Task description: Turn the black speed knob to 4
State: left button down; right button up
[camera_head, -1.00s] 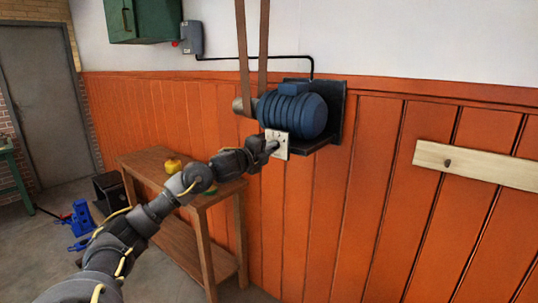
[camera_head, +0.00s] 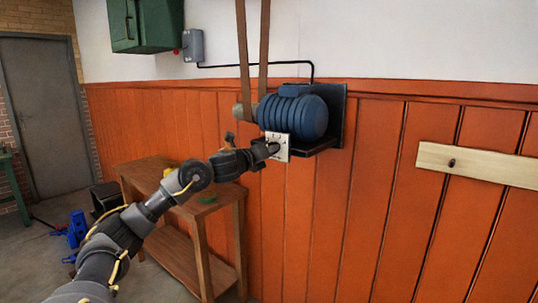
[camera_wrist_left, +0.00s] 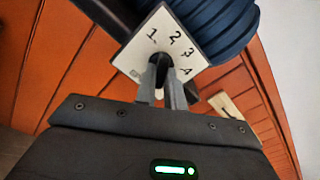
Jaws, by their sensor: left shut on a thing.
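The black speed knob (camera_wrist_left: 162,62) sits on a pale square dial plate with the numbers 1 to 4 (camera_wrist_left: 190,38). My left gripper (camera_wrist_left: 164,72) is shut on the knob, with its two fingers on either side of it. The knob's pointer is mostly hidden by the fingers, so I cannot tell which number it points to. In the head view the plate (camera_head: 284,141) is mounted below the blue motor (camera_head: 294,116), and my left gripper (camera_head: 272,148) reaches it from the left. My right gripper is not in view.
The motor stands on a black wall bracket (camera_head: 338,115) with a belt (camera_head: 264,45) rising from it. A wooden bench (camera_head: 150,165) stands below left. A pale wooden rail (camera_head: 470,164) is on the orange wall at right.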

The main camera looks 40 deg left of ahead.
pick_arm(q)
jog(key=shift+a+r+m, duration=0.1)
jog(key=shift+r+m, duration=0.15)
jog(key=shift+m, duration=0.05)
dwell(0.4)
jog(key=c, duration=1.8)
grip_release()
jog(key=shift+c, duration=0.2)
jog(key=o, duration=0.4)
jog(key=shift+w+f, duration=0.1)
jog(key=shift+f, duration=0.05)
jog(key=shift+c, duration=0.2)
